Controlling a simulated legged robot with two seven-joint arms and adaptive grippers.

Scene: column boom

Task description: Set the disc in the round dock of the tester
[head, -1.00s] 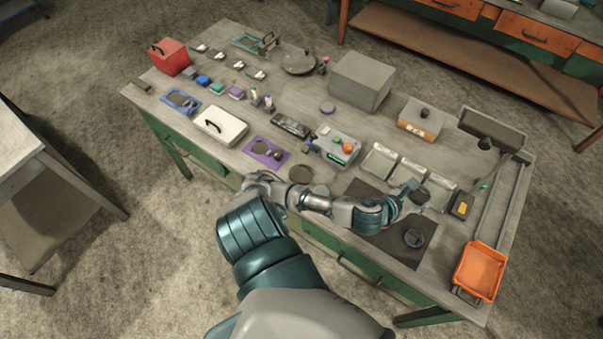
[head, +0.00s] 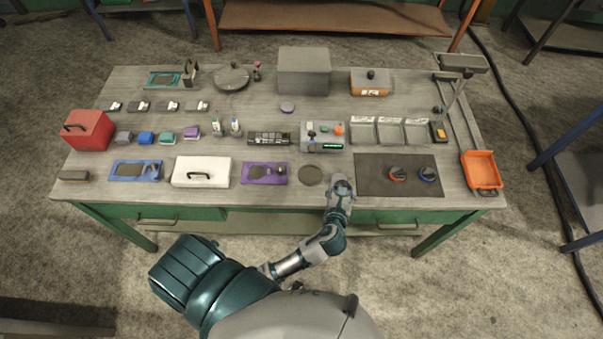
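The tester looks to be the grey box (head: 318,146) with a green display and an orange knob, in the middle of the table. A round dock on it is too small to make out. I cannot tell which thing is the disc.
Grey trays (head: 389,143) stand right of the tester, and a black device (head: 268,139) left of it. A purple tray (head: 250,180) and white lidded case (head: 187,180) lie along the front. An orange bin (head: 482,172) is at the right end.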

